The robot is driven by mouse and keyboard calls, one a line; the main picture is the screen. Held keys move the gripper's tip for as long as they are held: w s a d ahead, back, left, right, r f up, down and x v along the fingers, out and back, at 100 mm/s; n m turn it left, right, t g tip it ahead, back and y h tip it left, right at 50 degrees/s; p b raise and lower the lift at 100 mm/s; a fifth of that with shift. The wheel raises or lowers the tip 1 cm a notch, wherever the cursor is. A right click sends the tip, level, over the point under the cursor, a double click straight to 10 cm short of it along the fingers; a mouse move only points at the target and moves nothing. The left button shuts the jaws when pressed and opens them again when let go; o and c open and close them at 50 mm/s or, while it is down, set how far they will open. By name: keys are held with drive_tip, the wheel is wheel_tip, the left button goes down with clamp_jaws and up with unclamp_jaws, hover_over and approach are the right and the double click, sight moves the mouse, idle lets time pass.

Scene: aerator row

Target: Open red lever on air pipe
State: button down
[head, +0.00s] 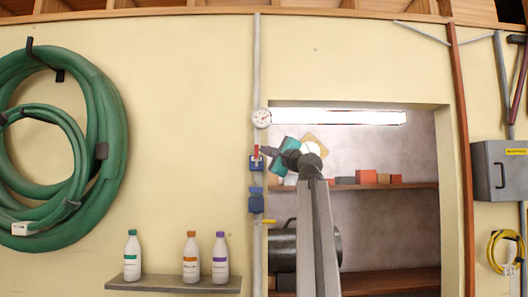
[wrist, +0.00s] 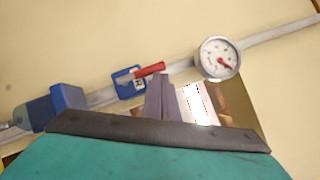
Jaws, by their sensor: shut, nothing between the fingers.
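The red lever (head: 256,152) sits on a blue valve (head: 256,164) on the vertical grey air pipe (head: 257,60). It points up, roughly in line with the pipe, towards the round gauge. In the wrist view the red lever (wrist: 150,69) lies along the pipe from the blue valve (wrist: 128,84) towards the gauge (wrist: 218,58). My gripper (head: 264,151) is shut and empty, just right of the lever. In the wrist view my gripper's fingertips (wrist: 160,78) are close below the lever's free end; I cannot tell whether they touch it.
Below on the pipe are another blue fitting (head: 256,200) and a small yellow handle (head: 269,221). Three bottles stand on a wall shelf (head: 172,284) at lower left. A green hose coil (head: 112,150) hangs left. A recess with shelves (head: 390,186) opens behind my arm.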

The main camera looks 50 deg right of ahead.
drive_tip(key=shift+s+d, duration=0.1)
drive_tip(key=shift+d, duration=0.05)
drive_tip(key=s+b, duration=0.3)
drive_tip(key=s, duration=1)
drive_tip(key=shift+f, duration=0.15)
idle(0.4)
